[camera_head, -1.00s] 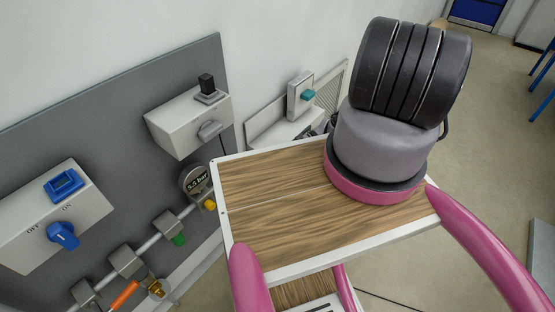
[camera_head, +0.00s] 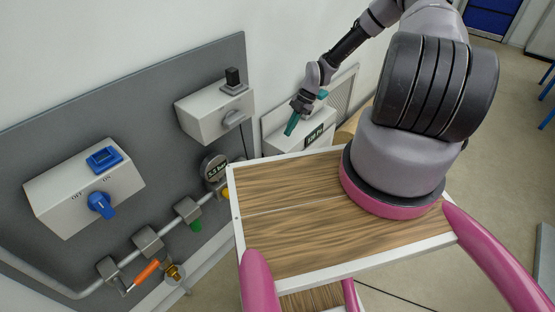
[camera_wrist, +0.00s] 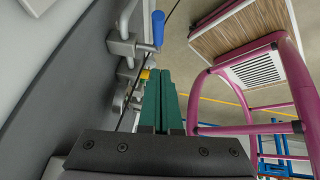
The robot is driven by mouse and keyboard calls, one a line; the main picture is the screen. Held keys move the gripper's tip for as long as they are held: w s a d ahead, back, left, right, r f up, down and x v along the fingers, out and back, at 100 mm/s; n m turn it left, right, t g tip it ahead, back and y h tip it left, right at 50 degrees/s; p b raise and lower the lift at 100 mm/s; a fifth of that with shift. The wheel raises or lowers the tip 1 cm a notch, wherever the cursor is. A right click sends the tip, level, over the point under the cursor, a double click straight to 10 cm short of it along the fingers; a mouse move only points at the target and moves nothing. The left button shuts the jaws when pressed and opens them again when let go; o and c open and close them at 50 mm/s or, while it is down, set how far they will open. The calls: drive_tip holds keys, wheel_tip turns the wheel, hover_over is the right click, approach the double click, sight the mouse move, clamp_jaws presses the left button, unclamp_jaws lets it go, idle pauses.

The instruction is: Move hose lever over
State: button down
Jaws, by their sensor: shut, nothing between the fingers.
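An orange lever (camera_head: 146,273) sits on a pipe valve at the lower left of the head view, close to a brass fitting (camera_head: 175,273). In the wrist view a lever with a blue handle (camera_wrist: 158,28) stands on a pipe fitting at the upper middle, beyond my fingertips. I cannot tell which lever is the hose lever. My gripper (camera_head: 290,126) has teal fingers pressed together and is empty. It is in front of a wall box, far to the right of and above the orange lever. Its closed fingers show in the wrist view (camera_wrist: 163,76).
A grey wall panel carries a switch box with a blue knob (camera_head: 101,205), another box (camera_head: 205,118) and a gauge (camera_head: 213,168). Green (camera_head: 195,225) and yellow (camera_wrist: 144,74) parts sit along the pipe. My wooden tray (camera_head: 310,205) with pink rails fills the middle foreground.

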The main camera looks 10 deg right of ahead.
drive_tip(key=shift+n, duration=0.5)
drive_tip(key=x, duration=0.7)
drive_tip(key=w+x, duration=0.1)
drive_tip(key=x, duration=0.3)
drive_tip(key=shift+d+f, duration=0.25)
drive_tip(key=shift+f, duration=0.15)
drive_tip(key=shift+w+f, duration=0.3)
drive_tip(key=shift+f, duration=0.4)
drive_tip(key=shift+d, duration=0.1)
